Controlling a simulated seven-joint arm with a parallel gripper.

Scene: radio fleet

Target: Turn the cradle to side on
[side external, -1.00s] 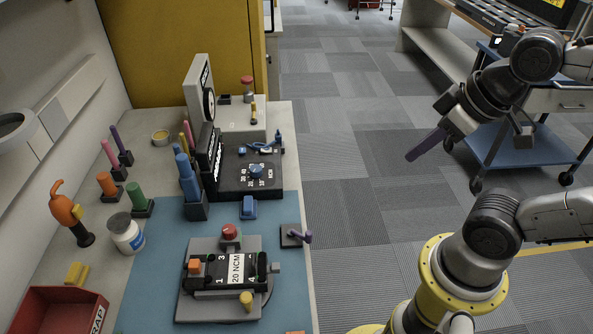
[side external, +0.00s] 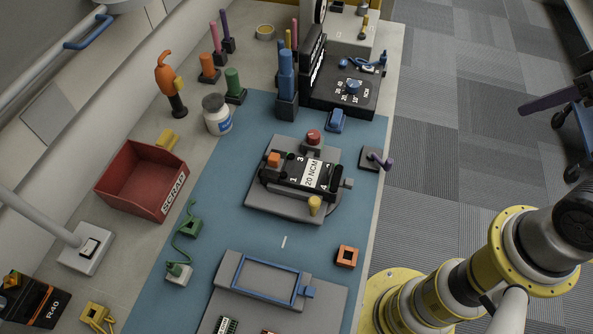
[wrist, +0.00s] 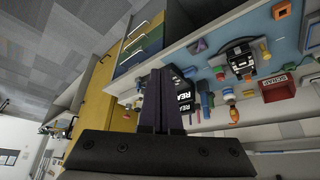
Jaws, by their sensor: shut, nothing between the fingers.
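The cradle (side external: 287,190) is a black block marked with numbers and a white "20 NCM" label. It sits on a grey plate (side external: 275,207) over a rounded base on the blue mat. An orange block (side external: 273,160) is at its left end, a yellow knob (side external: 315,205) in front and a red button (side external: 313,137) behind. The cradle shows small in the wrist view (wrist: 243,62). My gripper (side external: 528,106) is at the right edge in the side view, over the floor, far from the cradle. Its dark fingers (wrist: 163,78) are together and empty in the wrist view.
A red scrap bin (side external: 135,187), a blue-framed fixture (side external: 225,268) and an orange square holder (side external: 347,256) surround the cradle. A purple lever (side external: 378,159) stands at its right. A black meter unit (side external: 345,97) and blue driver (side external: 287,75) stand behind.

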